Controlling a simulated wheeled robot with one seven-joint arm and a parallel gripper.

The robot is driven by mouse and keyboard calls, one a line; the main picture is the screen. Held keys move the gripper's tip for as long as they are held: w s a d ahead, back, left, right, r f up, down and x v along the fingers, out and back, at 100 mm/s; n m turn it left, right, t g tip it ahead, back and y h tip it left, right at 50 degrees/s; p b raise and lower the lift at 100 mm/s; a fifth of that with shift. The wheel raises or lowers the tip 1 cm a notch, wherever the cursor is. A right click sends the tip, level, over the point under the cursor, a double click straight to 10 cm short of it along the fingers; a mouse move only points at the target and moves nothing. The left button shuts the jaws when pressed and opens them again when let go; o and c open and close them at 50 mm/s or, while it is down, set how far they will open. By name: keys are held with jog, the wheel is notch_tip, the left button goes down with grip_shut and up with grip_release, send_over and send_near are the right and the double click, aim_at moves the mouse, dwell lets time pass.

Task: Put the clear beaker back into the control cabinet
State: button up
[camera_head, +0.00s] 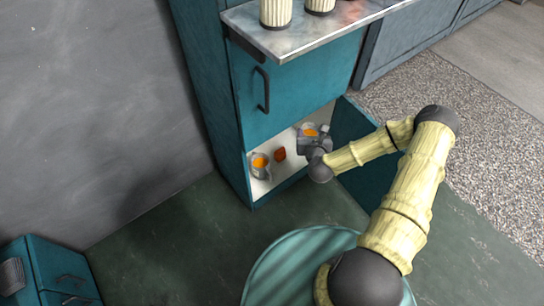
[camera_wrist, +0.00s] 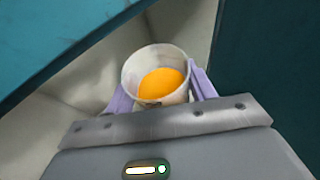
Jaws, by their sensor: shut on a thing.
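The clear beaker (camera_wrist: 133,74) is light and round, with an orange content or bottom showing inside it. It sits between the lilac fingers of my gripper (camera_wrist: 160,88) in the wrist view, and the fingers are shut on it. In the head view my gripper (camera_head: 314,141) is at the open lower compartment of the teal control cabinet (camera_head: 222,110). The held beaker shows there with orange at its top (camera_head: 311,132). The gripper hides the beaker's lower part, so I cannot tell if it touches the compartment floor.
A similar vessel with orange inside (camera_head: 260,166) stands at the compartment's left, with a small red-orange object (camera_head: 280,154) beside it. The open door (camera_head: 357,152) is right of my gripper. A closed upper door (camera_head: 285,95) and a grey shelf (camera_head: 290,38) are above.

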jog(key=shift+s+d, duration=0.15)
jog(key=shift+s, duration=0.1)
jog(key=w+d+f+m+h+b, duration=0.1)
jog(key=w+f+m+h+b, duration=0.1)
jog(key=w+f+b, duration=1.1)
notch_tip(320, 180, down, 5)
jog(key=w+h, duration=0.1)
jog(key=w, duration=0.2)
jog(key=shift+m+b, duration=0.35)
jog(key=shift+m, duration=0.05)
jog(key=shift+s+f, duration=0.1)
notch_tip(320, 180, down, 6)
jog(key=b, duration=0.3)
jog(key=shift+b, duration=0.35)
jog(key=shift+d+f, duration=0.1)
jog(key=shift+f+b, duration=1.2)
jog(key=shift+f, duration=0.6)
jog(key=shift+f, duration=0.1)
